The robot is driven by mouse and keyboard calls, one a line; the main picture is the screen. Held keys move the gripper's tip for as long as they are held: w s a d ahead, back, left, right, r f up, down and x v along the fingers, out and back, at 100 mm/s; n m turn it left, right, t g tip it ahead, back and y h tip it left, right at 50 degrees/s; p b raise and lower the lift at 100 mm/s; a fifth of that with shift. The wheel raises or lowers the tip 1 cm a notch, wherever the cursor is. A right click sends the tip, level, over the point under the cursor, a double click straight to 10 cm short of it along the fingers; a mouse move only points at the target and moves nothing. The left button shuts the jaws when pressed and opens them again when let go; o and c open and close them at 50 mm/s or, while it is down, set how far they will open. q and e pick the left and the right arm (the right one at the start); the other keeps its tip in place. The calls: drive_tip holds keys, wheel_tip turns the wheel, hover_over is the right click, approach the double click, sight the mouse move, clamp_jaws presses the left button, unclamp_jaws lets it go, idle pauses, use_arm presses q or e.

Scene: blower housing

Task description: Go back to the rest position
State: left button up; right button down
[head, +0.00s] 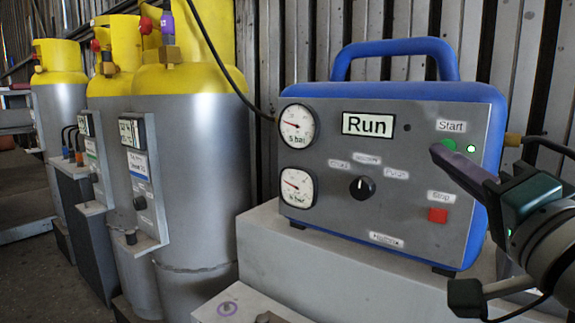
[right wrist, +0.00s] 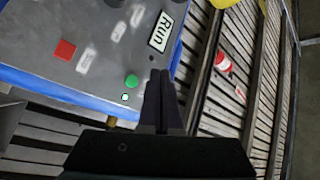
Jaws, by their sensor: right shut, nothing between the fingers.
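A blue machine (head: 395,52) with a grey front panel stands on a light grey block. Its display (head: 367,124) reads "Run", and a small lamp (head: 471,148) beside the Start button glows green. My right gripper (head: 437,151) comes in from the right, shut and empty, its tips in front of the panel just under the Start label. In the right wrist view the shut fingers (right wrist: 160,78) lie beside the green Start button (right wrist: 131,81), with a gap in the picture. I cannot tell how far the tips are from the panel. My left gripper is not in view.
A red Stop button (head: 438,215), a black knob (head: 362,188) and two gauges (head: 297,124) are on the panel. Several grey tanks with yellow tops (head: 190,130) stand at left. A black hose runs behind the machine. The grey block (head: 300,262) supports the machine.

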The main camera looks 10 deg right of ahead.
drive_tip(key=s+a+r+n+g+y+p, duration=0.1)
drive_tip(key=s+a+n+g+p, duration=0.3)
drive_tip(key=s+n+g+p, duration=0.6)
drive_tip(key=s+a+r+n+g+y+p, duration=0.15)
drive_tip(key=s+a+n+g+p, duration=0.45)
drive_tip(key=s+p, duration=0.85)
wheel_tip(320, 180, up, 36)
drive_tip(key=d+m+g+p, duration=0.1)
drive_tip(key=p, duration=3.3)
drive_tip(key=shift+w+d+f+p, duration=0.2)
drive_tip(key=shift+d+p, duration=0.1)
drive_tip(key=shift+p, duration=0.1)
drive_tip(key=shift+h, duration=0.25)
